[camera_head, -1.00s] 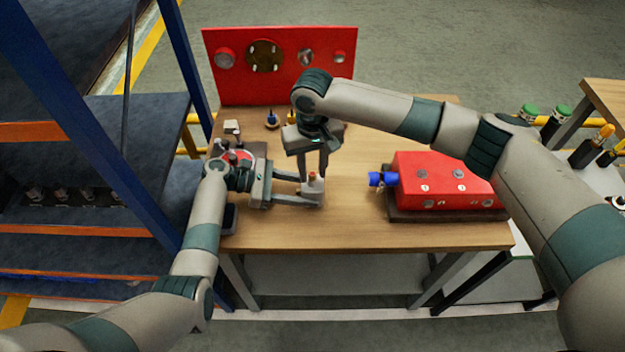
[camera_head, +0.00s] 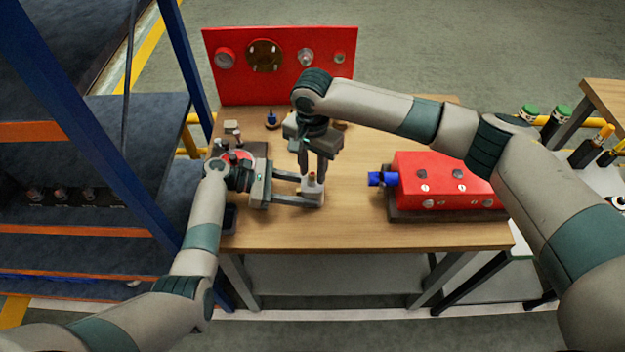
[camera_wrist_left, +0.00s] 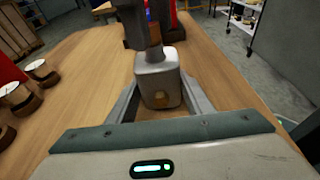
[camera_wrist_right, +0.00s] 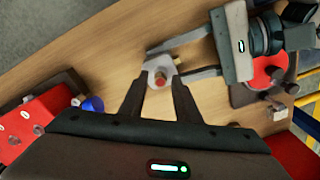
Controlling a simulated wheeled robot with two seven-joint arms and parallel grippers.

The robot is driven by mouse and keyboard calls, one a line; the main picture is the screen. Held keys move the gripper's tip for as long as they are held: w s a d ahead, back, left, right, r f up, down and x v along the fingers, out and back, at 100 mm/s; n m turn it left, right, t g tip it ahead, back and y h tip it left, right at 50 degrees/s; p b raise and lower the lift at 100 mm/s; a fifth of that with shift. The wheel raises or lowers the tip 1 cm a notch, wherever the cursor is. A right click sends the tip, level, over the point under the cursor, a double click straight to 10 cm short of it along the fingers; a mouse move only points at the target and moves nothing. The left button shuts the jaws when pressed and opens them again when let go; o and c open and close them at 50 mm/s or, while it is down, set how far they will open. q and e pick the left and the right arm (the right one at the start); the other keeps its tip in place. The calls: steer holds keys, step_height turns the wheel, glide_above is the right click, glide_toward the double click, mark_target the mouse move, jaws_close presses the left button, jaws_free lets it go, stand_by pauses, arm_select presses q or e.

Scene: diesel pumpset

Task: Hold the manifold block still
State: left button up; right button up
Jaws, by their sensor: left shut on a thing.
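The manifold block (camera_head: 313,192) is a small pale grey block with a reddish cap on top, standing on the wooden table near its middle. My left gripper (camera_head: 312,192) is shut on it from the left, one finger on each side. In the left wrist view the block (camera_wrist_left: 157,80) sits between the fingers, with a brass fitting on the near face. My right gripper (camera_head: 313,172) points down just above the block. In the right wrist view its fingers (camera_wrist_right: 159,84) are apart, with the reddish cap in the gap between them; I cannot tell whether they touch it.
A red pump housing (camera_head: 450,180) with a blue fitting (camera_head: 381,179) stands at the right on a dark base. A red panel (camera_head: 280,62) stands at the back. A small blue-topped part (camera_head: 271,121) lies behind the grippers. The front middle of the table (camera_head: 350,235) is clear.

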jaws_close()
stand_by(0.3)
steer(key=n, duration=1.8)
